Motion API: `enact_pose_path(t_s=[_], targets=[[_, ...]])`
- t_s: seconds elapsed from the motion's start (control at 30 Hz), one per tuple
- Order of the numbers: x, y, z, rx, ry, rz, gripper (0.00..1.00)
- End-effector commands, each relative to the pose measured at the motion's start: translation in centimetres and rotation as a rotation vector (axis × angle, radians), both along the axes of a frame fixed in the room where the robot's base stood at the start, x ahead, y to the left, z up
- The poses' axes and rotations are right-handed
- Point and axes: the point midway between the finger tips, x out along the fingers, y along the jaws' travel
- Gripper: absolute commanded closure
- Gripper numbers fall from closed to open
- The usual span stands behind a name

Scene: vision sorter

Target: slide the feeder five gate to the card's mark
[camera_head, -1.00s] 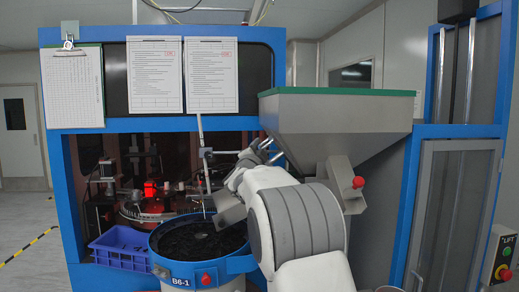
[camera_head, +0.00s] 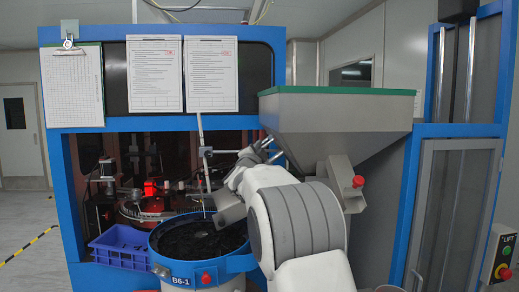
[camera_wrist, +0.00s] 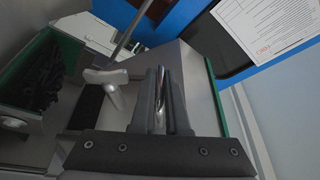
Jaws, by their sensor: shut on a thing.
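My gripper (camera_head: 267,152) is at the left side of the grey hopper (camera_head: 335,125), whose rim is green. In the wrist view my gripper (camera_wrist: 161,85) has its two dark fingers close together, shut on a shiny metal bar (camera_wrist: 159,105). I cannot tell for sure whether this bar is part of the gate. A pale T-shaped handle (camera_wrist: 105,78) stands just left of the fingers, apart from them. No feeder number or card mark can be read in either view.
A round blue-rimmed bowl (camera_head: 205,268) labelled B6-1 holds dark parts below my arm. A blue crate (camera_head: 122,250) stands left of it. Printed sheets (camera_head: 155,75) hang on the blue machine frame. In the wrist view a green-rimmed bin (camera_wrist: 38,75) holds black parts.

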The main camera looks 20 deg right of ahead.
Motion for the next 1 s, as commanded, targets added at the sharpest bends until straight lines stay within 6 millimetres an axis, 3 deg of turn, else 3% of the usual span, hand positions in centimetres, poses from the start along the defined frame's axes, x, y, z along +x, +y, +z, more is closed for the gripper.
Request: enact_pose_path(t_s=[0.7,1.0], targets=[[0.0,0.0,-0.1,0.0,0.002,0.0,1.0],[0.3,1.3,1.8,-0.001,-0.002,0.002,1.0]])
